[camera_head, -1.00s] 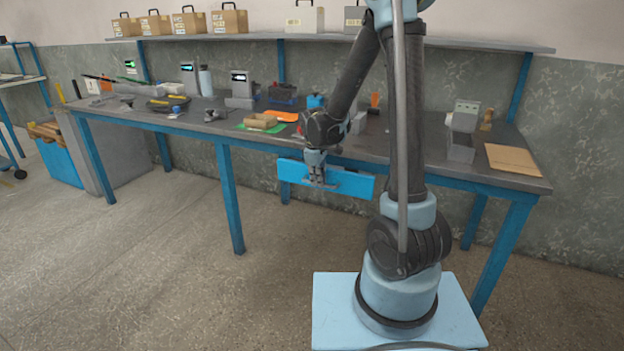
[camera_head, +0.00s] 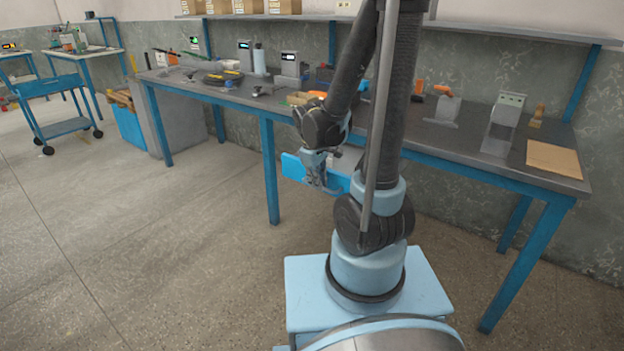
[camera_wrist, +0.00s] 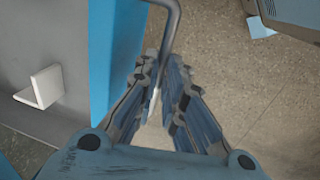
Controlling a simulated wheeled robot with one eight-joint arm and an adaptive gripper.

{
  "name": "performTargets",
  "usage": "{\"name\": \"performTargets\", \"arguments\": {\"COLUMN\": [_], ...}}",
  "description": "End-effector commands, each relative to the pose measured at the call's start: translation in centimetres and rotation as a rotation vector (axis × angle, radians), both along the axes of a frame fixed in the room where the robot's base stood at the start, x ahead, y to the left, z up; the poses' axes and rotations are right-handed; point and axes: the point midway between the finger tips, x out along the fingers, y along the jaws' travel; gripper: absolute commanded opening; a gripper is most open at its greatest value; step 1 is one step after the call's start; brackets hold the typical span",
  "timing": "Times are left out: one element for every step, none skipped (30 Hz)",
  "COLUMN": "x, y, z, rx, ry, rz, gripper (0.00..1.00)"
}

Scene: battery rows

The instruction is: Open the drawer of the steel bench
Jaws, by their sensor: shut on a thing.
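The steel bench (camera_head: 430,140) has a grey top and blue legs. Its drawer has a blue front (camera_head: 293,167), standing out from under the bench's front edge, so the drawer is at least partly open. My gripper (camera_head: 322,186) is at this front, partly hiding it. In the wrist view, the blue front (camera_wrist: 112,60) runs beside my gripper (camera_wrist: 165,105), whose fingers are closed around the grey bar handle (camera_wrist: 172,25). A grey surface, seemingly the drawer's inside (camera_wrist: 45,35), lies left of the front, with a white L-shaped piece (camera_wrist: 42,88) on it.
The bench top carries several devices and tools, and a brown sheet (camera_head: 553,158) at its right end. A blue cart (camera_head: 58,110) stands at the far left. The floor (camera_head: 170,250) in front of the bench is clear on the left.

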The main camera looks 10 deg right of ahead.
Motion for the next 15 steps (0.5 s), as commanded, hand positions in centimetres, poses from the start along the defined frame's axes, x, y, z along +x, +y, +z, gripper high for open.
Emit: {"name": "performTargets", "arguments": {"x": [-0.3,-0.39,-0.49,-0.54,-0.58,-0.61,-0.63,-0.64,-0.65,-0.65,-0.65,-0.64,-0.65,-0.64,-0.64], "y": [-0.19,-0.23,-0.27,-0.29,-0.3,-0.31,-0.32,-0.32,-0.33,-0.33,-0.33,-0.32,-0.32,-0.31,-0.31], "z": [-0.02,-0.02,-0.03,-0.02,-0.03,-0.03,-0.03,-0.03,-0.03,-0.03,-0.03,-0.03,-0.03,-0.03,-0.03], "rx": [-0.002,-0.002,-0.002,-0.002,-0.002,-0.002,-0.002,-0.002,-0.003,-0.003,-0.003,-0.002,-0.002,-0.002,-0.002], "ry": [0.002,0.002,0.002,0.002,0.002,0.002,0.002,0.002,0.003,0.003,0.003,0.002,0.002,0.002,0.002], "rz": [-0.006,-0.008,-0.011,-0.012,-0.014,-0.015,-0.016,-0.016,-0.017,-0.017,-0.017,-0.016,-0.016,-0.016,-0.016], "gripper": [0.0,0.0,0.0,0.0,0.0,0.0,0.0,0.0,0.0,0.0,0.0,0.0,0.0,0.0,0.0]}}
